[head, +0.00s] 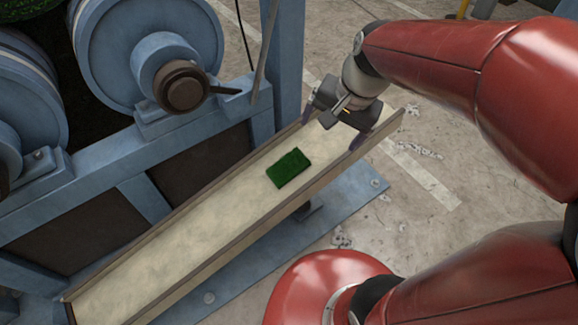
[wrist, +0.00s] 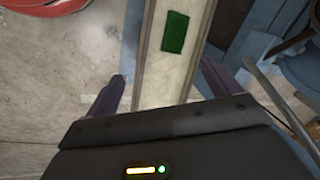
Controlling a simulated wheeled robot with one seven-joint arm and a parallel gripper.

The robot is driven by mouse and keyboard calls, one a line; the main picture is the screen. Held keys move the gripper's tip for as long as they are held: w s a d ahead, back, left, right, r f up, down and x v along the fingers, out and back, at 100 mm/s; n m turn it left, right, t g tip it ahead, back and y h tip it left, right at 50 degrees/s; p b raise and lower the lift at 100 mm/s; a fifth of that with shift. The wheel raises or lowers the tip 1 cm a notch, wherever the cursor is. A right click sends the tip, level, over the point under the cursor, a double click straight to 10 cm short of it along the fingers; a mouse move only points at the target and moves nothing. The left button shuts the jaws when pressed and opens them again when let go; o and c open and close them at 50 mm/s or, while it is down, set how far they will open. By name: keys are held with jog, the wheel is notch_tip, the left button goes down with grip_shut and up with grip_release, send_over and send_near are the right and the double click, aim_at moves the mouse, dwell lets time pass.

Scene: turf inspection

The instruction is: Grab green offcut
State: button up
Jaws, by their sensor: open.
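The green offcut (head: 288,168) is a small flat dark green rectangle lying on the pale bed of a long sloping chute (head: 170,250). It also shows in the wrist view (wrist: 175,32), lying ahead of the fingers near the top edge. My gripper (head: 332,130) is over the upper right end of the chute, apart from the offcut and up and to the right of it in the head view. Its two purple fingers are spread wide and empty, and in the wrist view (wrist: 160,82) they stand on either side of the chute.
The chute has raised side rails (head: 222,243). A blue machine frame with large rollers (head: 140,50) stands along its left side. A thin grey rod (head: 268,45) rises beside the chute. The concrete floor (head: 430,215) to the right is open.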

jog(key=w+a+f+m+g+b, duration=0.1)
jog(key=w+a+f+m, duration=0.1)
jog(key=w+f, duration=0.25)
jog(key=w+a+f+m+g+b, duration=0.1)
jog(key=w+a+f+m, duration=0.15)
jog(key=f, duration=0.35)
jog(key=m+g+b, duration=0.1)
jog(key=m, duration=0.1)
send_over(288, 164)
jog(key=shift+n+h, duration=0.25)
jog(key=shift+h, duration=0.15)
jog(key=f, duration=0.8)
jog(key=shift+w+d+f, duration=0.15)
jog(key=shift+d, duration=0.2)
jog(key=f, duration=0.2)
jog(key=f+b, duration=0.1)
jog(key=f, duration=0.2)
jog(key=shift+a+f, duration=0.3)
jog(key=shift+r, duration=0.1)
jog(key=c, duration=1)
jog(key=shift+c, duration=0.2)
